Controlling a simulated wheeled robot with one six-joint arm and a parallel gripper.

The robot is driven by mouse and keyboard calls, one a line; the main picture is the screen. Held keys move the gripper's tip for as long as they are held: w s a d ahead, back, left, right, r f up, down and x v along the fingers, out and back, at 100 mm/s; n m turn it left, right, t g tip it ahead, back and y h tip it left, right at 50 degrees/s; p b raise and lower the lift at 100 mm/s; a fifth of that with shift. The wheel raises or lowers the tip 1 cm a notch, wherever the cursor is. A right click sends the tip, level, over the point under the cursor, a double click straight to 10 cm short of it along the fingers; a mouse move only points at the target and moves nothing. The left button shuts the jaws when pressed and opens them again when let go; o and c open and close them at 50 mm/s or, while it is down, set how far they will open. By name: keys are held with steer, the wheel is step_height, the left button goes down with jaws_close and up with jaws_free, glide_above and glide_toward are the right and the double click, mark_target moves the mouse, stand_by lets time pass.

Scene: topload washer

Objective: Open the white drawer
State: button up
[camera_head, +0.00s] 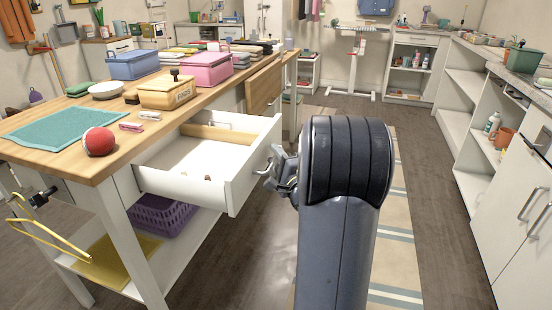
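The white drawer (237,184) is pulled well out from under the wooden table top (98,165). Its white floor shows, with a small brown item and a wooden piece inside. My gripper (272,174) is at the drawer's front face, near its right end, where the handle seems to be. My own arm link covers part of the gripper. I cannot tell whether the fingers are around the handle or only beside it.
A red ball (99,142), a teal mat (60,124) and a wooden box (166,95) lie on the table. A purple basket (163,214) stands on the shelf below the drawer. White shelving (459,127) lines the right. Floor between is free.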

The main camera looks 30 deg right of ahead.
steer(key=s+a+f+p, duration=0.1)
steer(key=s, duration=0.9)
steer(key=shift+s+a+f, duration=0.2)
steer(key=shift+s+a, duration=0.05)
steer(key=shift+s, duration=0.05)
steer(key=w, duration=0.3)
steer(key=w+d+r, duration=0.1)
steer(key=w, duration=0.3)
steer(key=w+b, duration=0.1)
steer(key=w, duration=0.2)
steer(key=shift+w+d+r, duration=0.2)
steer(key=shift+w, duration=0.25)
steer(key=shift+r, duration=0.1)
